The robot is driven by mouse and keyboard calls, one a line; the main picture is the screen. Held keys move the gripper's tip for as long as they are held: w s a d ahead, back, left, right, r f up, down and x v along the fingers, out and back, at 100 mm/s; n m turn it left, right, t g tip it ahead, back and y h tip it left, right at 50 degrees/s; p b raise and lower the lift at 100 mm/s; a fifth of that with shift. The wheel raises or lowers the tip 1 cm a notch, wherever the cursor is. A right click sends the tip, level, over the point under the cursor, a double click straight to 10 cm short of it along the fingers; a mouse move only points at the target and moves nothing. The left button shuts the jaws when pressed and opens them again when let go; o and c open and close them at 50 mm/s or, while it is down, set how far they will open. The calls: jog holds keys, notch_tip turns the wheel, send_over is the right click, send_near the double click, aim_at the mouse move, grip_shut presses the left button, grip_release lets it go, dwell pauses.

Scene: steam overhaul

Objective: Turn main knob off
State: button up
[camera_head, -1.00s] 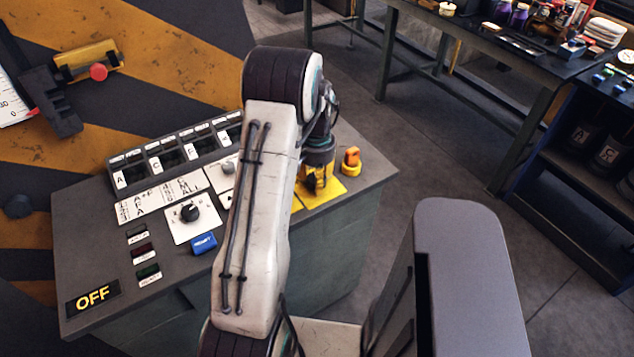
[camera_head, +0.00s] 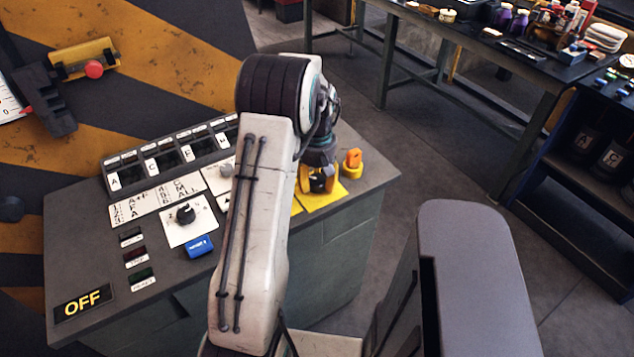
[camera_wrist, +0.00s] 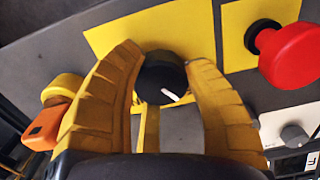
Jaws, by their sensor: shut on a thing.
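The main knob is a black round knob (camera_wrist: 162,76) with a white pointer line, on a yellow plate (camera_wrist: 113,36) in the wrist view. The pointer slants toward the lower right. My gripper (camera_wrist: 167,75) has its two yellow fingers on either side of the knob and is shut on it. In the head view my gripper (camera_head: 318,183) is low over the yellow plate at the console's right end, and my arm hides part of the panel. A sign reading "OFF" (camera_head: 84,303) shows yellow letters at the console's front left corner.
An orange switch on a yellow base (camera_head: 353,159) stands close right of my gripper. A red mushroom button (camera_wrist: 292,56) is beside the knob in the wrist view. Another black dial (camera_head: 185,214) and a blue button (camera_head: 199,246) are left of my arm.

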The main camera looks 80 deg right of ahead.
aim_at(318, 180)
jog(key=shift+s+a+f+n, duration=0.1)
jog(key=shift+a+n, duration=0.05)
jog(key=shift+n, duration=0.4)
jog(key=shift+a+f+n, duration=0.1)
jog(key=shift+n, duration=0.45)
jog(key=o, duration=1.2)
jog(key=shift+r, duration=0.15)
jog(key=shift+d, duration=0.1)
jog(key=shift+r, duration=0.1)
jog(key=shift+r, duration=0.2)
notch_tip(318, 180, up, 11)
jog(key=shift+r, duration=0.2)
